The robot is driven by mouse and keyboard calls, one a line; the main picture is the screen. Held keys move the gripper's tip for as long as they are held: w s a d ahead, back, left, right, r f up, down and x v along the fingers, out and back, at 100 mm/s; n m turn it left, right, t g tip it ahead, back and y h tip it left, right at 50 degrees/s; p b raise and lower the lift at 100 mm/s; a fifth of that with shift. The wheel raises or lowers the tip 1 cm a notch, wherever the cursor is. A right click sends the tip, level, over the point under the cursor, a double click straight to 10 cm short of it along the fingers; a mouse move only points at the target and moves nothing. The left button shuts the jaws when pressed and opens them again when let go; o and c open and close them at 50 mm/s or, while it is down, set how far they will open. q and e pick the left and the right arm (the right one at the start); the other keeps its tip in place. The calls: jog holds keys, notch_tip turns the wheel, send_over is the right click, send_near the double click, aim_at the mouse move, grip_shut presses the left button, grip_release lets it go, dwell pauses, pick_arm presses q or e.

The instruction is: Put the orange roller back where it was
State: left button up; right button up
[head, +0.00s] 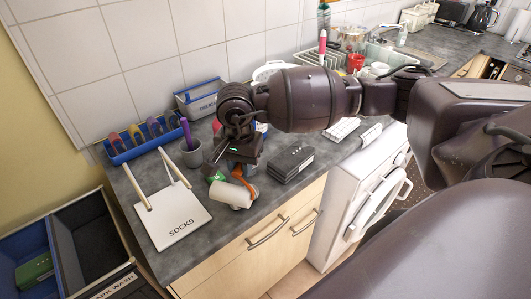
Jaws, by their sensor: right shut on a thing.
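The orange roller (232,194) has a white cylindrical head and an orange handle. It is at the counter's front edge, right of the white "SOCKS" board. My right gripper (235,169) reaches down from above and is shut on the roller, by its orange handle. The gripper hides part of the handle. I cannot tell whether the roller touches the counter. My left gripper is not in view.
A white "SOCKS" board (178,222) lies to the left. A grey cup (191,154) with a purple item stands behind it, near a blue rack (118,155) of colourful items. A dark grey box (290,165) lies just right of the roller. Dark bins stand lower left.

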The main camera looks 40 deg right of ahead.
jog(key=m, duration=0.1)
jog(key=d+m, duration=0.1)
jog(key=m, duration=0.3)
jog(key=shift+s+d+f, duration=0.15)
jog(key=shift+d+f, duration=0.15)
jog(key=shift+d, duration=0.1)
jog(key=m, duration=0.2)
jog(key=d+m, duration=0.1)
jog(key=m, duration=0.1)
jog(key=d+m+b, duration=0.1)
jog(key=m, duration=0.2)
jog(key=shift+s+d+f, duration=0.15)
jog(key=shift+s+f, duration=0.1)
jog(key=s+d+m+b, duration=0.1)
jog(key=d+m, duration=0.4)
jog(key=m, duration=1)
jog(key=s+d+f+m+b, duration=0.1)
jog(key=s+d+m, duration=0.2)
jog(key=m, duration=1.3)
jog(key=d, duration=0.3)
jog(key=shift+f, duration=0.25)
jog(key=shift+w, duration=0.15)
